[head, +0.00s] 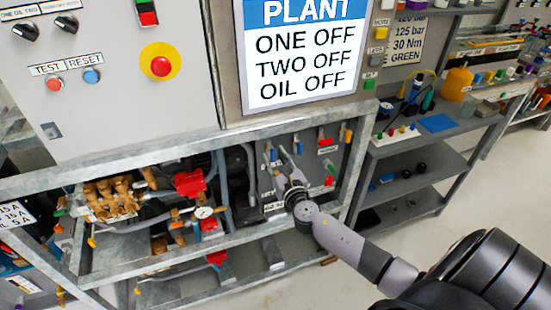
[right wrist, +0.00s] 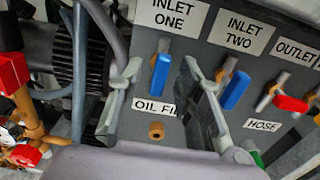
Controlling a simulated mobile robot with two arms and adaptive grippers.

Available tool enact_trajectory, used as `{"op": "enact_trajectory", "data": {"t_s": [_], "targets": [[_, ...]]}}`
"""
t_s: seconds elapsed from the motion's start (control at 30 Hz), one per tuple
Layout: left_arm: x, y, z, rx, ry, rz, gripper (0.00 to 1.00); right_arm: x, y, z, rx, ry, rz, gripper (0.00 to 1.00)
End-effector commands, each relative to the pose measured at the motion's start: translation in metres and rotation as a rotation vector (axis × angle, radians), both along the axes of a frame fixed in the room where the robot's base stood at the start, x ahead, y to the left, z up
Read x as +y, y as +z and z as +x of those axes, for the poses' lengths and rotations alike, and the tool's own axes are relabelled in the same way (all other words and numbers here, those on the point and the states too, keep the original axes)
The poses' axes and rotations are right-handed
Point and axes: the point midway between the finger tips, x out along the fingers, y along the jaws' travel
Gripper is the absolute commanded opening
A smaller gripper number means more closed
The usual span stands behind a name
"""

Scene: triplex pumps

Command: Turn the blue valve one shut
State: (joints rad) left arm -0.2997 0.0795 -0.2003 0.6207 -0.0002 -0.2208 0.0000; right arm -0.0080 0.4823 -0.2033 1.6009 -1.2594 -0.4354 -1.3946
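The blue valve under the INLET ONE label shows in the right wrist view (right wrist: 160,75). Its blue lever hangs almost straight down from its pivot. The lever appears between the two spread fingers of my right gripper (right wrist: 161,72), with a gap on each side. I cannot tell how far the fingertips are from the panel. In the head view my right gripper (head: 291,180) is in front of the valve panel, just below the blue levers. A second blue lever, under INLET TWO (right wrist: 236,90), is right of the right finger and tilted. My left gripper is not in view.
A red lever (right wrist: 290,103) is farther right under the OUTLET label. A brown knob (right wrist: 156,131) is below the OIL label. The pump with a red cap (head: 190,183) stands left of the panel. A grey metal frame rail (head: 150,147) crosses above. A shelf (head: 440,140) is at right.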

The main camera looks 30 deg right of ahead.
Motion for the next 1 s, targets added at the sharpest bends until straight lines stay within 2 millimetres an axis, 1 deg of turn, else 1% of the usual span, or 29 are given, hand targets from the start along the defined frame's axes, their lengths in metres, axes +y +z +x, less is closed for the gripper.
{"op": "enact_trajectory", "data": {"t_s": [0.2, 0.6, 0.7, 1.0], "targets": [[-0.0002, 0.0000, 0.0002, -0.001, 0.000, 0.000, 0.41, 0.0002, 0.0001, 0.0001, 0.000, 0.000, 0.001, 0.32], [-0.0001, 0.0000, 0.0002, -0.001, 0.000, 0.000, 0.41, 0.0000, 0.0003, -0.0001, -0.001, 0.000, 0.000, 0.05], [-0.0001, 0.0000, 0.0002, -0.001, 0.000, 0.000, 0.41, 0.0000, 0.0002, -0.0001, -0.001, 0.000, 0.000, 0.00], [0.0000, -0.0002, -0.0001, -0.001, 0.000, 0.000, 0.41, 0.0002, 0.0001, -0.0001, -0.001, 0.000, 0.002, 0.00]]}}
